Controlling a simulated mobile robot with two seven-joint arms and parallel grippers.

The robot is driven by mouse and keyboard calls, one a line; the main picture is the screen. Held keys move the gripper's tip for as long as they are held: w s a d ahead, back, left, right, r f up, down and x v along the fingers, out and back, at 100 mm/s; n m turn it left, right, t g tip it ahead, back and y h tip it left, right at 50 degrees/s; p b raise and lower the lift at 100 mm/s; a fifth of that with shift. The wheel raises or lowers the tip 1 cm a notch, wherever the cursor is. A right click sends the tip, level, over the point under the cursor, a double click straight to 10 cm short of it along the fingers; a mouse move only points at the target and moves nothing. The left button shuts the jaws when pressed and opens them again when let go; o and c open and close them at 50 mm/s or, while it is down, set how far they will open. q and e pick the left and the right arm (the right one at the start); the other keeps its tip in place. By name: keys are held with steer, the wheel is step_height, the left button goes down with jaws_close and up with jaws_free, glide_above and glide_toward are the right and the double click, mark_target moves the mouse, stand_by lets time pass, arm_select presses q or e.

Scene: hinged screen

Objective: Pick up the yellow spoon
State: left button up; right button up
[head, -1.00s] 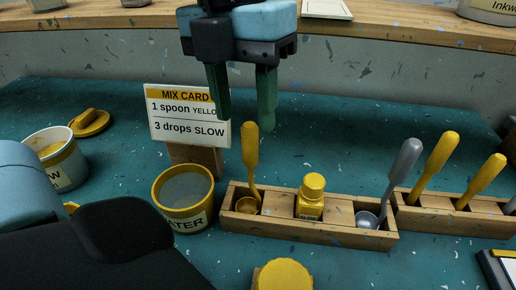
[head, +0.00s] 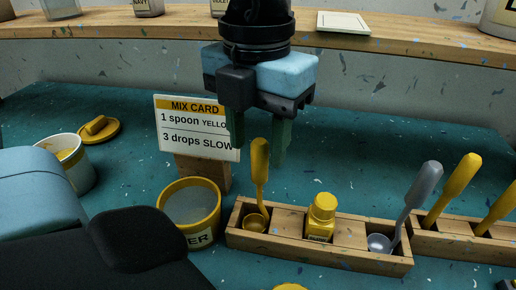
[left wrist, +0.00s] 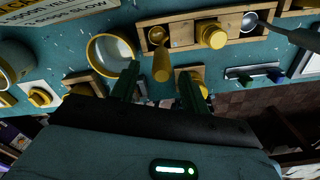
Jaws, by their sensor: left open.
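The yellow spoon (head: 260,166) stands nearly upright, handle up, its bowl in the left compartment of a wooden rack (head: 291,247). My left gripper (head: 258,153) is open, pointing down, with its two dark green fingers on either side of the handle's upper part in the head view. In the left wrist view the spoon handle (left wrist: 161,66) shows between the two fingers (left wrist: 158,78); I cannot tell whether they touch it. A grey spoon (head: 423,186) leans in the rack's right compartment. My right gripper is not in view.
A yellow-capped bottle (head: 321,215) sits in the rack's middle. A water pot (head: 190,208) stands just left of the rack, with the mix card (head: 197,126) behind. More yellow-handled tools (head: 452,190) stand in a second rack at right. The mat behind the racks is mostly clear.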

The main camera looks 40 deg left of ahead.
mark_target(259, 160)
arm_select(q)
steer(key=f, duration=0.4)
steer(key=shift+w, duration=0.2)
steer(key=shift+c, duration=0.4)
jaws_close()
